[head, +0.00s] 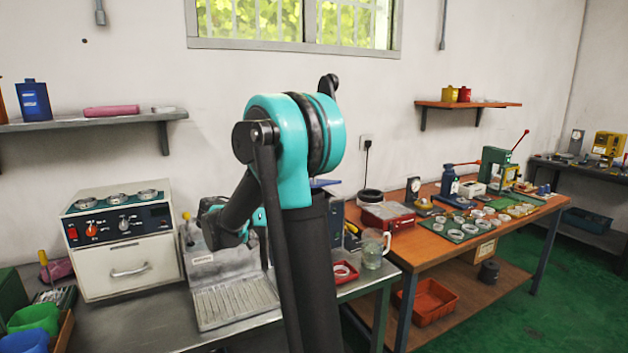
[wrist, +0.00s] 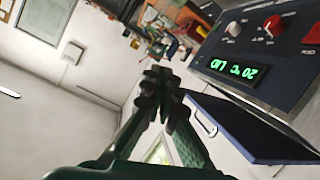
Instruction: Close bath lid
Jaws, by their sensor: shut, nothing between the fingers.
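In the wrist view the bath's dark control panel (wrist: 250,55) is at the upper right, upside down. Its green display (wrist: 232,73) appears to read 20 °C and LID. A flat dark blue lid (wrist: 250,132) with a silver handle (wrist: 207,125) lies at the lower right, standing out at an angle from the panel, so it looks open. My gripper (wrist: 160,85) is shut and empty, left of the lid, with a visible gap in the picture. In the head view my arm hides the gripper and most of the bath; a dark blue edge (head: 325,183) shows behind the arm.
A white heater unit (head: 122,250) stands on the left of the metal bench, beside a ribbed metal tray (head: 235,302). A glass jug (head: 374,248) and a red dish (head: 343,272) stand right of my arm. A wooden table (head: 425,258) with rings is farther right.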

